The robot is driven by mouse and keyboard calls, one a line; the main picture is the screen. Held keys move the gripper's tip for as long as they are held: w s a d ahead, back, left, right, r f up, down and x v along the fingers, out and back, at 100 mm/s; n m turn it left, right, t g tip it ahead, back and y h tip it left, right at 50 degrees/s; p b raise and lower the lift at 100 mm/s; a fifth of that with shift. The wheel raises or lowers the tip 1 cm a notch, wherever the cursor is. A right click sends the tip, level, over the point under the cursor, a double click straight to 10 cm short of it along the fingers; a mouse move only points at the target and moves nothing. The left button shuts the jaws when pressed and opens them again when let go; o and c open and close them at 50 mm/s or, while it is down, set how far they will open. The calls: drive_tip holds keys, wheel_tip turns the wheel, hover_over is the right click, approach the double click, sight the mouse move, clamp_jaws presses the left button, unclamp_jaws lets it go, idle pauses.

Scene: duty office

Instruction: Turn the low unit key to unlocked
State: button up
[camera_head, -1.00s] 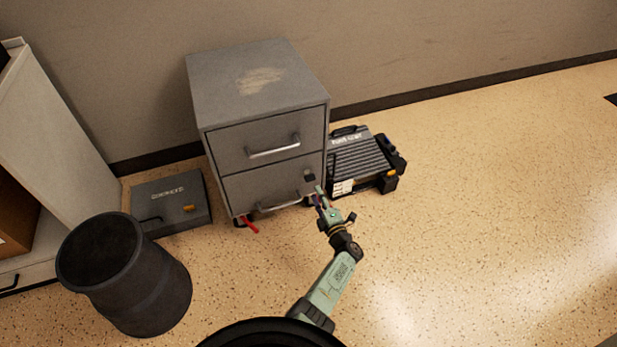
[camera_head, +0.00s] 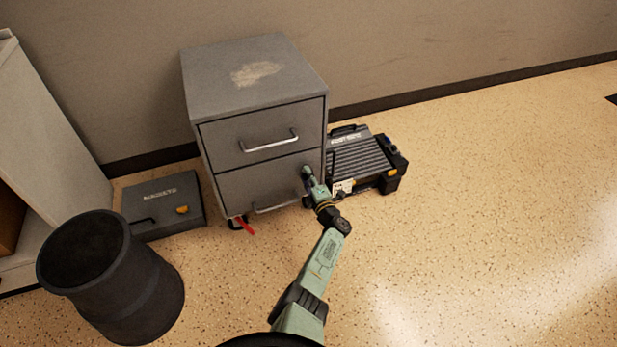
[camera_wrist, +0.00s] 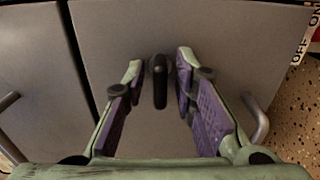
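The low unit is a grey two-drawer cabinet (camera_head: 250,90) against the wall. Its dark key (camera_wrist: 159,80) shows in the wrist view, standing out from the lower drawer front (camera_wrist: 210,35). My gripper (camera_wrist: 158,78) is open, with one purple-padded finger on each side of the key. A gap shows between the key and each finger, so neither appears to touch it. In the head view my gripper (camera_head: 306,178) is at the upper right of the lower drawer and hides the key.
A black bin (camera_head: 110,275) stands at the left front. A flat grey case (camera_head: 165,205) lies left of the cabinet, and a ribbed dark case (camera_head: 360,158) lies to its right. A red item (camera_head: 245,226) is at the cabinet's foot. The floor at right is clear.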

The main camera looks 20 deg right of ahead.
clamp_jaws()
idle(0.5)
drive_tip(key=n, duration=0.3)
drive_tip(key=shift+n+b, duration=0.3)
drive_tip(key=shift+n, duration=0.1)
drive_tip(key=n, duration=0.3)
drive_tip(key=shift+n+b, duration=0.3)
drive_tip(key=shift+b, duration=0.1)
drive_tip(key=n+b, duration=0.1)
drive_tip(key=n, duration=0.3)
drive_tip(key=shift+f+n+b, duration=0.1)
drive_tip(key=shift+n+b, duration=0.2)
drive_tip(key=n+b, duration=0.1)
drive_tip(key=n, duration=0.3)
drive_tip(key=shift+b, duration=0.4)
drive_tip(key=shift+n, duration=0.3)
